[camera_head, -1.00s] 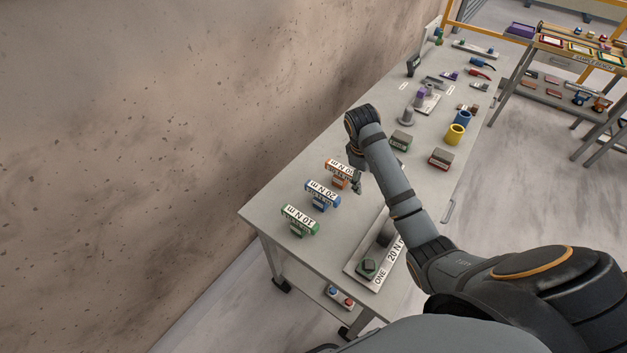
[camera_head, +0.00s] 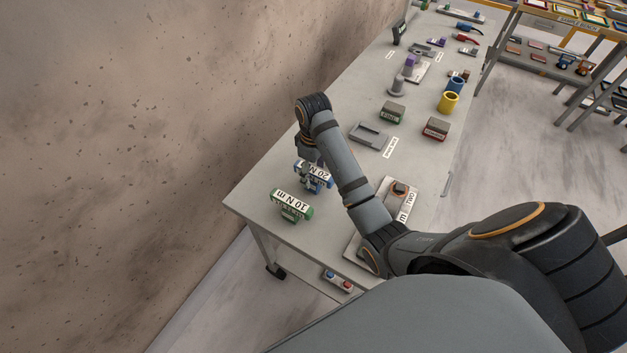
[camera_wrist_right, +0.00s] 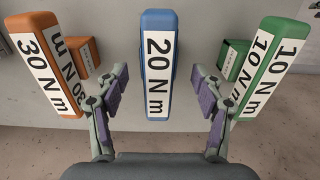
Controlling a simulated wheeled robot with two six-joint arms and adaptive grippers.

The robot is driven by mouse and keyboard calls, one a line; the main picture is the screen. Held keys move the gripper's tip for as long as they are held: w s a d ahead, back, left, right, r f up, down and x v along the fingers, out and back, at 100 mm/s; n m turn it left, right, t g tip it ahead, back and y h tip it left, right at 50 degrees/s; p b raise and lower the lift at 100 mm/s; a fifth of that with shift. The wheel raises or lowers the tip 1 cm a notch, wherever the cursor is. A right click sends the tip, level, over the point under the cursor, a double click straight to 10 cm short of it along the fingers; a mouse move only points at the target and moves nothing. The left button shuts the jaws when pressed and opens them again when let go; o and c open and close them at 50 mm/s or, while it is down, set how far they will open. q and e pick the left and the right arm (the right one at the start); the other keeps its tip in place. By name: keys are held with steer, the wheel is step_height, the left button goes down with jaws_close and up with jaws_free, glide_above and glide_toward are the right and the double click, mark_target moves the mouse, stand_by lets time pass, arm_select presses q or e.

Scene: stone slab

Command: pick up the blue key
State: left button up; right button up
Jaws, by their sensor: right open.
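The blue key (camera_head: 321,172), labelled "20 N m", stands near the left edge of the bench and is partly covered by my right gripper (camera_head: 311,170). In the right wrist view the blue key (camera_wrist_right: 158,62) lies centred between the two spread fingers of my right gripper (camera_wrist_right: 160,76), with a gap on each side. The gripper is open and empty. The green key (camera_head: 292,206), labelled "10 N m", stands nearer the bench's near corner. The orange key (camera_wrist_right: 52,72), labelled "30 N m", is at left in the wrist view and hidden in the head view. My left gripper is out of view.
The green key (camera_wrist_right: 265,72) is close outside the right-hand finger, the orange key close outside the left-hand one. A labelled plate (camera_head: 358,243) lies beneath my forearm. A grey tray (camera_head: 369,135), blocks and a yellow cup (camera_head: 448,102) stand farther along the bench. A wall borders the left.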

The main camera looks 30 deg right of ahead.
mark_target(314, 180)
step_height(314, 180, down, 2)
steer(key=shift+f+b, duration=0.1)
steer(key=shift+b, duration=0.65)
steer(key=shift+d+f+p, duration=0.1)
steer(key=shift+f+p, duration=0.65)
steer(key=shift+f, duration=0.6)
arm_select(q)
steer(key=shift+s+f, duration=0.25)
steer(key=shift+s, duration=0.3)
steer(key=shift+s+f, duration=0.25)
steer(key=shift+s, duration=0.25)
arm_select(e)
steer(key=shift+c, duration=0.4)
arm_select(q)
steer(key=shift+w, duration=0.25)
arm_select(e)
jaws_close()
